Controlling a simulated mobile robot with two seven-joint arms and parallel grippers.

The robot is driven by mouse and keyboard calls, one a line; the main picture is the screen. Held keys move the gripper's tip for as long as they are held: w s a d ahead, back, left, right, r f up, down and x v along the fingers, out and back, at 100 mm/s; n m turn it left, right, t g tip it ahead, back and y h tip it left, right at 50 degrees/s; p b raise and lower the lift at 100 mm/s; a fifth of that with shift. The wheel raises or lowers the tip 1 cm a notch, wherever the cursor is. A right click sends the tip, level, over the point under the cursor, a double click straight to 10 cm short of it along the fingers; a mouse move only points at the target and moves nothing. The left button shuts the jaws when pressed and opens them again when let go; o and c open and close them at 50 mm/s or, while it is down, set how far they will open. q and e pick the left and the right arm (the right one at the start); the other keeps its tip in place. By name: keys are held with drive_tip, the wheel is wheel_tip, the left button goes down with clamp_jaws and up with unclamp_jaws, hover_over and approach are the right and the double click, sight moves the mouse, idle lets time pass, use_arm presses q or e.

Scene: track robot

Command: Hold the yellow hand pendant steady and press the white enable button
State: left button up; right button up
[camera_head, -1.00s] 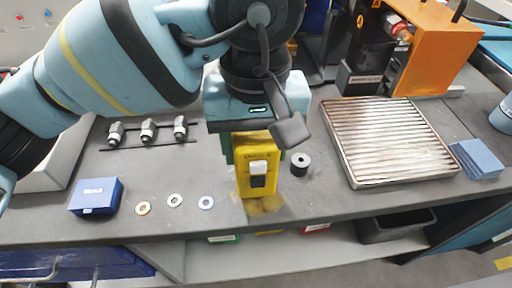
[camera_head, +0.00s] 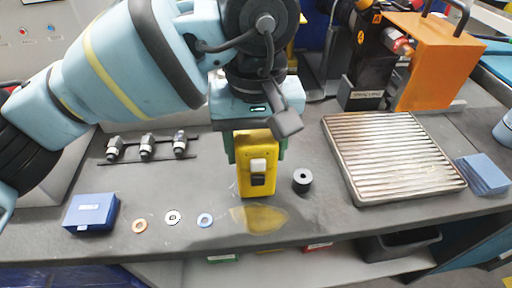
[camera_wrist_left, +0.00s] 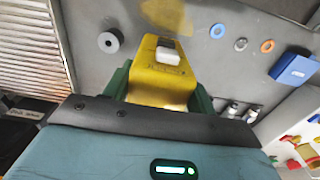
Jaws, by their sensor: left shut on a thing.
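The yellow hand pendant (camera_head: 244,174) is upright over the middle of the bench, its buttoned face to the front. The white enable button (camera_head: 258,165) is uncovered, with a black part just below it. My left gripper (camera_head: 257,148) comes from above, its green fingers on both sides of the pendant's upper part, shut on it. My right gripper is not in view.
A black cylinder (camera_head: 302,180) stands close right of the pendant. A ribbed metal tray (camera_head: 350,185) is further right. Several washers (camera_head: 173,217) and a blue box (camera_head: 90,212) lie left. Metal fittings (camera_head: 147,147) stand behind them. A yellowish patch (camera_head: 262,219) marks the bench in front.

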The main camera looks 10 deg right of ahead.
use_arm(q)
drive_tip(key=shift+w+f, duration=0.15)
drive_tip(key=shift+w, duration=0.4)
drive_tip(key=shift+w+d+f, duration=0.1)
drive_tip(key=shift+w+f, duration=0.05)
drive_tip(key=shift+w, duration=0.35)
drive_tip(key=shift+w+f+b, duration=0.15)
drive_tip(key=shift+w+b, duration=0.05)
drive_tip(key=shift+w, duration=0.3)
drive_tip(key=shift+w+f+b, duration=0.15)
drive_tip(key=shift+w, duration=0.35)
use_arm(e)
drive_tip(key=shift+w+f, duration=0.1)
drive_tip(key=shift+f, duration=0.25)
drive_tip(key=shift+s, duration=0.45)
use_arm(q)
drive_tip(key=o, duration=0.6)
drive_tip(key=c, duration=0.7)
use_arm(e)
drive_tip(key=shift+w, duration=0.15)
use_arm(q)
drive_tip(key=shift+c, duration=0.3)
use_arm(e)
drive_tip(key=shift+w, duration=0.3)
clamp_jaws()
